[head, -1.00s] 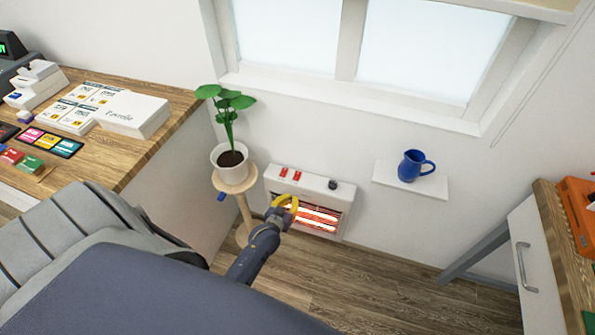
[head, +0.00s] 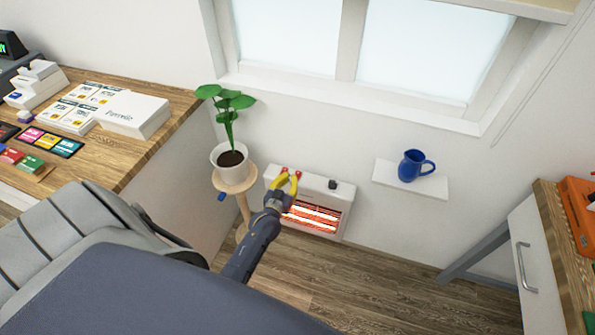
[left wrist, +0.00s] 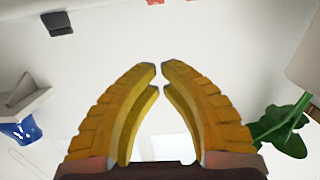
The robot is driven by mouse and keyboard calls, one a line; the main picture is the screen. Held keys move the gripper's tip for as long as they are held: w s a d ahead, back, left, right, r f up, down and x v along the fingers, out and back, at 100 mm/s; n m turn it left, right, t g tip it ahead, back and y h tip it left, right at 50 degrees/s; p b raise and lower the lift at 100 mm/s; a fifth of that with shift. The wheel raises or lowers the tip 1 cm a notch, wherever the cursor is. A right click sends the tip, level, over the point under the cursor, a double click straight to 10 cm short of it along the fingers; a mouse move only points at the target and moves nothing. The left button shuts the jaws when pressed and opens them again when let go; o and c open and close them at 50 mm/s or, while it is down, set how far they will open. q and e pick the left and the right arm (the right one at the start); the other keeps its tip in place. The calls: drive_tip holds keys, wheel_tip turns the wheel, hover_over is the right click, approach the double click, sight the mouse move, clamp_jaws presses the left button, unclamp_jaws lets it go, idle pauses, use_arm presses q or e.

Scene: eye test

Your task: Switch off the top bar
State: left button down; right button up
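A white heater (head: 333,200) stands low against the wall under the window. Its upper glowing bar (head: 317,209) and lower glowing bar (head: 312,221) are both lit orange-red. Two small red switches (head: 298,173) and a dark knob (head: 332,185) are on its top. My left gripper (head: 289,176) has yellow fingers over the heater's left part, close to the switches and partly hiding them; contact cannot be told. In the left wrist view, its fingertips (left wrist: 160,68) nearly meet with nothing between them. The red switches (left wrist: 155,2) are cut by the top edge there; the knob (left wrist: 57,23) is upper left.
A potted plant (head: 231,158) on a wooden stand (head: 234,182) is just left of the heater. A blue mug (head: 411,166) sits on a wall shelf (head: 436,187) at right. A counter stands left, a drawer bench right. Bare floor (head: 370,275) lies in front.

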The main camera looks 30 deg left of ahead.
use_arm(q)
drive_tip(key=x, duration=0.8)
drive_tip(key=shift+w+a, duration=0.1)
drive_tip(key=shift+w, duration=0.3)
drive_tip(key=shift+f, duration=0.65)
drive_tip(key=shift+w+f, duration=0.1)
drive_tip(key=shift+f, duration=1.35)
drive_tip(key=shift+a, duration=0.15)
